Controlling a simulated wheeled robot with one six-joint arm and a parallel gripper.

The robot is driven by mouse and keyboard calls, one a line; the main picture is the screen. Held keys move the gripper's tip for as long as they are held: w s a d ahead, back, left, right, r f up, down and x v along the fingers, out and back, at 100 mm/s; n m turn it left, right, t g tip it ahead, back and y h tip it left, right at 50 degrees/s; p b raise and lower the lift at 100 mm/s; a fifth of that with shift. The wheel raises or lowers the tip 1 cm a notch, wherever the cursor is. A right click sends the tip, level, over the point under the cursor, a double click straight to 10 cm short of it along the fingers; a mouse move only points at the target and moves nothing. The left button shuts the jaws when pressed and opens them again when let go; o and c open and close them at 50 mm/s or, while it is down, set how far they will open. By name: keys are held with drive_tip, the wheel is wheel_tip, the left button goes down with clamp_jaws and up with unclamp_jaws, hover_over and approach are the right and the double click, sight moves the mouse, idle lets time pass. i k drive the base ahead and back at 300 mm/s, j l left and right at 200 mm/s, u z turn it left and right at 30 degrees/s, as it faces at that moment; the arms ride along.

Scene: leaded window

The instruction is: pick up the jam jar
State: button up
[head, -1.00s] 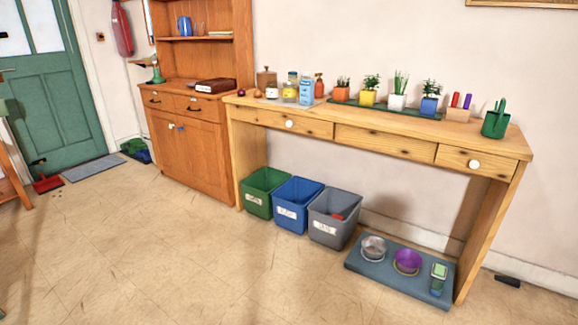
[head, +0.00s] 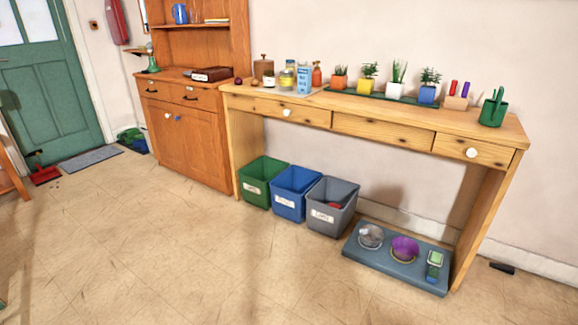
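No jar in the head view can be surely told as the jam jar; labels are too small to read. A small jar with a pale label (head: 269,79) stands near the left end of the wooden table (head: 380,112). A larger jar with yellowish contents (head: 286,79) stands just right of it. A blue and white carton (head: 304,78) is close beside that jar, on its right. A brown canister (head: 263,66) stands behind the small jar. My gripper is not in view.
An orange bottle (head: 317,74) and a row of potted plants (head: 397,80) stand along the table. Green (head: 262,181), blue (head: 295,193) and grey (head: 331,203) bins and a low slab with bowls (head: 395,268) sit below. The floor in front is clear.

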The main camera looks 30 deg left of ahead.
sight(269, 75)
drive_tip(key=i+j+u, duration=0.15)
drive_tip(key=u, duration=0.5)
drive_tip(key=i+j+u, duration=0.1)
drive_tip(key=i+u, duration=0.25)
drive_tip(key=i, duration=0.45)
drive_tip(key=i+l+u, duration=0.1)
drive_tip(key=i+u, duration=0.25)
drive_tip(key=i, duration=0.4)
